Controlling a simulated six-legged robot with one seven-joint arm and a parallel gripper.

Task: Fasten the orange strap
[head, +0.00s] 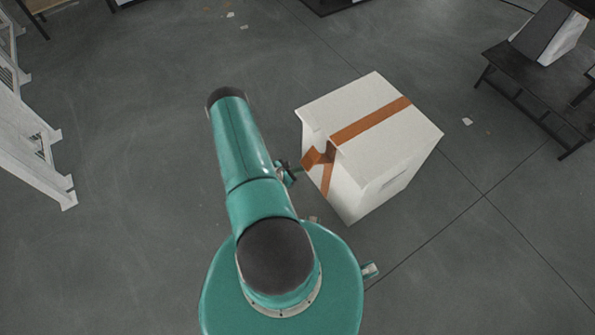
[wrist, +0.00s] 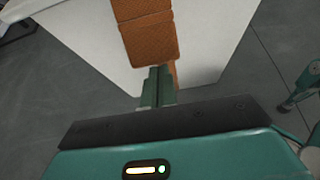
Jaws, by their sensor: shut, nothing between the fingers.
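A white box (head: 345,112) stands on the floor to the right of my arm in the head view. An orange strap (head: 370,121) runs across its top and down the near side, with a loose-looking flap (head: 318,157) at the top edge. In the wrist view the strap (wrist: 145,35) hangs down the white face of the box (wrist: 85,35), and a narrower orange strip shows below it. My gripper (wrist: 158,72) is shut and empty, its fingertips at the lower edge of the wide strap piece. I cannot tell whether they touch it. My arm partly hides the gripper in the head view.
A dark bench (head: 535,85) with a pale object on it stands at the upper right. A white frame (head: 30,140) stands at the left edge. The grey floor (head: 130,230) around the box is mostly clear, with small scraps of litter.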

